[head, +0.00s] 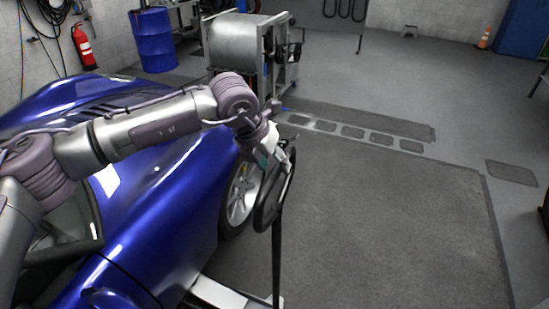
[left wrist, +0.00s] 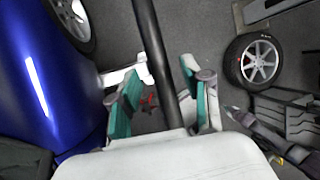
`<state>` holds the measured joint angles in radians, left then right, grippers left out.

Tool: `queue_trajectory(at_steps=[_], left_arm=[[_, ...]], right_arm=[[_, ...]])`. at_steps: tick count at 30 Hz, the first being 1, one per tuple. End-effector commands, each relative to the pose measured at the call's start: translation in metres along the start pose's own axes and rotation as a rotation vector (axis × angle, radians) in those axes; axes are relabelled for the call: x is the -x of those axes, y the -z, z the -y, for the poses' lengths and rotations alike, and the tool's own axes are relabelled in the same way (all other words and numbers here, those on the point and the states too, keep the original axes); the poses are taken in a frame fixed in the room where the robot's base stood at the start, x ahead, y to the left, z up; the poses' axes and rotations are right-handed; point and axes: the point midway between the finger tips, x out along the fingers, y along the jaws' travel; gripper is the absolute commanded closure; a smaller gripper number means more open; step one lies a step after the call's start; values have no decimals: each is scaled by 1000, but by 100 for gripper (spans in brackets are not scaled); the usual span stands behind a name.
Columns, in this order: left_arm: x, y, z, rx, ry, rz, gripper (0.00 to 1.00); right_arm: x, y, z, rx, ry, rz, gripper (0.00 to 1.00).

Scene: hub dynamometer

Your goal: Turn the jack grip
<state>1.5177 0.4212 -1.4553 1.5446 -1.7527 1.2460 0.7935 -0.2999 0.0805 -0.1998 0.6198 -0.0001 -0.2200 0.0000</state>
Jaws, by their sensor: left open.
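The jack (head: 222,293) is a white low frame on the floor beside the blue car. Its slim black handle (head: 277,255) rises toward my left gripper (head: 275,155). A dark rounded shape (head: 268,198) sits by the handle's upper part, and I cannot tell whether it is the grip. In the left wrist view the black handle (left wrist: 155,45) runs between the two teal fingers of my left gripper (left wrist: 164,105). The fingers are open, with a gap visible on either side of the handle. The white jack part (left wrist: 125,75) shows beyond the left finger. My right gripper is out of view.
The blue car (head: 175,215) fills the left side, close under my left arm. A loose wheel (left wrist: 253,61) lies in the left wrist view.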

Motion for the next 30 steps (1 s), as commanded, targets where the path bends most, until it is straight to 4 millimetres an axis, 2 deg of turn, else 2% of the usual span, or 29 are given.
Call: queue_trajectory(at_steps=[6,13,14,22,30], left_arm=[[-13,0,0,0,0,0,51],[-14,0,0,-1,0,0,51],[-14,0,0,-1,0,0,53],[-14,0,0,-1,0,0,98],[-14,0,0,-1,0,0,100]], right_arm=[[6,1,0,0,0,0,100],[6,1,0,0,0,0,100],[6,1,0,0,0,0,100],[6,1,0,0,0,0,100],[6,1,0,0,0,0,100]])
